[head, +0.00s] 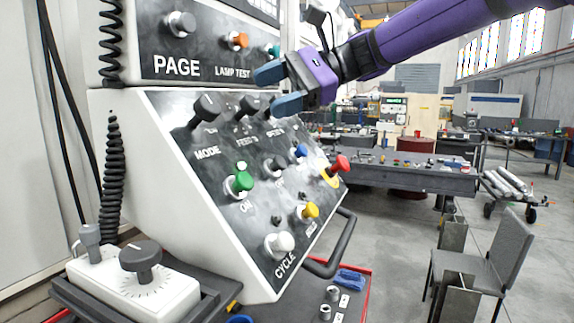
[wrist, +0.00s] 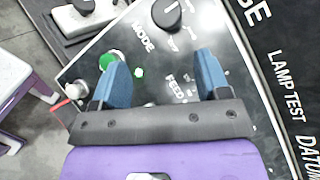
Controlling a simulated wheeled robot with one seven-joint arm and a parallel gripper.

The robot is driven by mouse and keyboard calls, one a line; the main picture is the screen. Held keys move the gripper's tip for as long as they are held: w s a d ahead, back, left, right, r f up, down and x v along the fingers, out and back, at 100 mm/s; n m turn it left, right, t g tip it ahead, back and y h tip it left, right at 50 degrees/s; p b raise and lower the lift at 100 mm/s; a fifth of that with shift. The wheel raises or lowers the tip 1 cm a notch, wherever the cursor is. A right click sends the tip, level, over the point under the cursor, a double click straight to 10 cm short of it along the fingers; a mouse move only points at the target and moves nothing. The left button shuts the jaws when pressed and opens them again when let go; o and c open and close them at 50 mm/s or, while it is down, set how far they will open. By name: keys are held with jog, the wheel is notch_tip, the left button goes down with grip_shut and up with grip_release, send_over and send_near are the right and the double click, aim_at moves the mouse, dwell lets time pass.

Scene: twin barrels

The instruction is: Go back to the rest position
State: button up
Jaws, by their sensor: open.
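My gripper (head: 279,88) is purple with blue fingertips. In the head view it hangs in front of the upper part of the sloped control panel (head: 215,215), with its arm reaching in from the upper right. In the wrist view my gripper (wrist: 163,78) shows its two blue fingers spread apart with nothing between them. The panel face and the MODE knob (wrist: 168,14) lie beyond the fingers. The head view also shows the black MODE knob (head: 205,108) left of my gripper. I cannot tell the exact gap between fingertips and panel.
The panel carries a green button (head: 240,183), a white button (head: 279,243), a yellow button (head: 307,211) and a red button (head: 338,165). A white box with a dial (head: 140,262) sits at lower left. A chair (head: 485,262) stands at right. The floor between is partly clear.

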jog(key=s+d+f+n+t+h, duration=0.2)
jog(key=s+d+f, duration=0.4)
jog(key=d, duration=0.5)
jog(key=s+d+f+n+t+h, duration=0.2)
jog(key=s+d+f+h, duration=0.5)
jog(key=d, duration=0.4)
jog(key=s+d+f+n+t+h, duration=0.2)
jog(key=s+d+f+t+h, duration=0.2)
jog(key=d, duration=0.7)
jog(key=s+f, duration=0.2)
jog(key=s, duration=0.2)
jog(key=shift+d+f+t, duration=0.2)
jog(key=shift+d+t, duration=0.1)
